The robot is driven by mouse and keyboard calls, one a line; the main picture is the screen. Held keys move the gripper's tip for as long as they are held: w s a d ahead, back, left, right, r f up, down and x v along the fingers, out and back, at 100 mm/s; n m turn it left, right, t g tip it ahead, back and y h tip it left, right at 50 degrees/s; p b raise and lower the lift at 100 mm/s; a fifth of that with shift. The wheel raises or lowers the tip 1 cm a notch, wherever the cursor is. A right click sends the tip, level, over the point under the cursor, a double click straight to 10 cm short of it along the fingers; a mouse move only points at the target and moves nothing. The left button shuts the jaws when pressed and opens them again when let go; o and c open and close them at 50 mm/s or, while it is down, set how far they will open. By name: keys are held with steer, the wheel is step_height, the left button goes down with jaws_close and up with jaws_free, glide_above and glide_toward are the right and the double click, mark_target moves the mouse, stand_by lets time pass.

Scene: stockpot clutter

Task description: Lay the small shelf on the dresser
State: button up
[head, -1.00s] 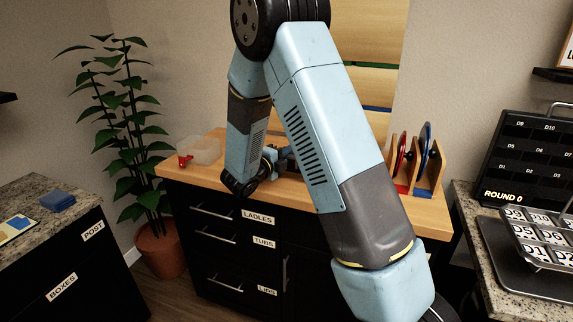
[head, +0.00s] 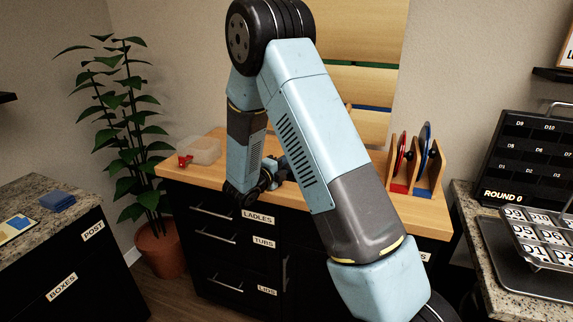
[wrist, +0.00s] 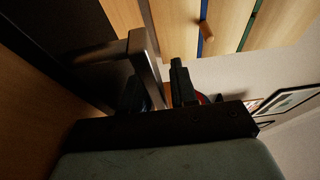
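The dresser's wooden top (head: 214,152) sits on a black body with drawers marked LADLES, TUBS and LIDS. My gripper (head: 287,168) is low over the middle of this top, largely hidden behind my arm in the head view. No small shelf can be made out for certain in the head view.
A clear tub (head: 201,150) with a red part stands on the dresser's left end. A wooden rack (head: 431,170) with red and blue discs stands on its right end. Wooden wall boards (head: 362,88) rise behind.

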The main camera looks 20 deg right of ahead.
steer(key=shift+o, duration=1.2)
steer(key=shift+r, duration=0.1)
steer(key=v, duration=1.1)
steer(key=shift+s+a, duration=0.25)
steer(key=s+d+r+m+g+y, duration=0.2)
steer(key=s+d+r+m+g, duration=0.45)
steer(key=m, duration=0.45)
steer(key=s+d+r+m+g+y, duration=0.3)
steer(key=s+d+r+m, duration=0.2)
steer(key=s+d+m, duration=0.35)
steer(key=s+a+r+m+t+y, duration=0.2)
steer(key=s+m, duration=0.5)
steer(key=m, duration=0.4)
steer(key=s+a+r+m+t+y, duration=0.3)
steer(key=s+r+m+y, duration=0.3)
steer(key=m, duration=0.6)
steer(key=shift+s+a+r+y, duration=0.35)
steer(key=shift+s+y, duration=0.65)
steer(key=shift+s, duration=0.25)
